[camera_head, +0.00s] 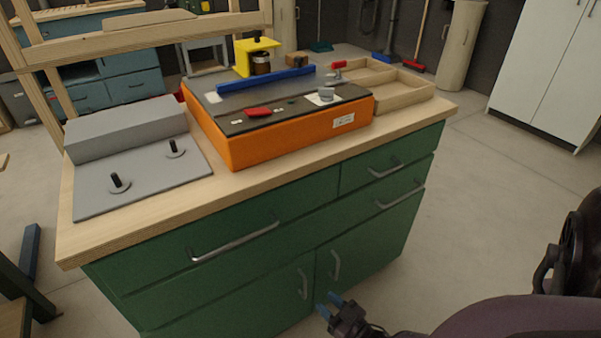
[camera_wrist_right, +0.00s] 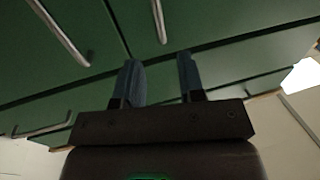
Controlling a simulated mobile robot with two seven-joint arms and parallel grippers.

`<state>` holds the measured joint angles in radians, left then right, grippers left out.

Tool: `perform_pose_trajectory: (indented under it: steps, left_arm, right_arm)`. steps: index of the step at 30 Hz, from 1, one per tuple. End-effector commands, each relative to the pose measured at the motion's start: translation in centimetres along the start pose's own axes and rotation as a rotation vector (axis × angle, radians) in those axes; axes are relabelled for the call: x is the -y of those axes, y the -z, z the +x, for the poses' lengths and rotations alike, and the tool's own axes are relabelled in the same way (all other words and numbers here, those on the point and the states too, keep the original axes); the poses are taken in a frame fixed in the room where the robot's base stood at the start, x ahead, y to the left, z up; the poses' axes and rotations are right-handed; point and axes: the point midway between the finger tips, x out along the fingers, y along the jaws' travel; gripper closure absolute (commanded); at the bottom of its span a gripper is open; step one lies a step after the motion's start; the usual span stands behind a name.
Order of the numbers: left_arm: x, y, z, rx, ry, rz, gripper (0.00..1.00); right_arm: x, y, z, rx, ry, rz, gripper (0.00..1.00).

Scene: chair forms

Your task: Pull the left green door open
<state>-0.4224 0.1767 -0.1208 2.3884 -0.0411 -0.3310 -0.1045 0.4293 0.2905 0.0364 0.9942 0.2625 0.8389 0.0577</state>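The green cabinet has two lower doors side by side, and both look shut. The left green door (camera_head: 255,305) has an upright metal handle (camera_head: 304,284) near the middle seam. The right green door (camera_head: 375,245) has a similar handle (camera_head: 335,266) across the seam. My right gripper (camera_head: 328,304) is open and empty, its blue fingers apart, just below and right of the left door's handle. In the right wrist view the open fingers (camera_wrist_right: 160,80) point at the green front. Two door handles show beyond them, neither between the fingers. My left gripper is not in view.
Green drawers with horizontal handles (camera_head: 235,242) sit above the doors. The wooden worktop (camera_head: 240,190) carries an orange machine (camera_head: 290,138), a grey fixture (camera_head: 130,130) and a wooden tray (camera_head: 400,92). Floor (camera_head: 480,210) is clear to the cabinet's right.

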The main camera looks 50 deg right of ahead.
Motion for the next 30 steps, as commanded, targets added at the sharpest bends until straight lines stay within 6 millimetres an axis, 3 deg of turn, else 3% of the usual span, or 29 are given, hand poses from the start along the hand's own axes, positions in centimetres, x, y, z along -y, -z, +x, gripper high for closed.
perform_pose_trajectory:
  steps: [15, 21, 30]
  left_arm:
    - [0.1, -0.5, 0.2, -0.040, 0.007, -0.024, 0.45]
    - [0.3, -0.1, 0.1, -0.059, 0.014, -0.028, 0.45]
    - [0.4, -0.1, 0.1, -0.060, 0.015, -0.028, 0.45]
  right_arm:
    - [0.0, -0.2, 7.8, 0.004, 0.001, -0.001, 0.64]
    - [0.0, -0.1, 9.0, 0.003, 0.000, -0.001, 0.64]
    - [0.0, 0.0, 9.1, 0.002, 0.000, -0.001, 0.65]
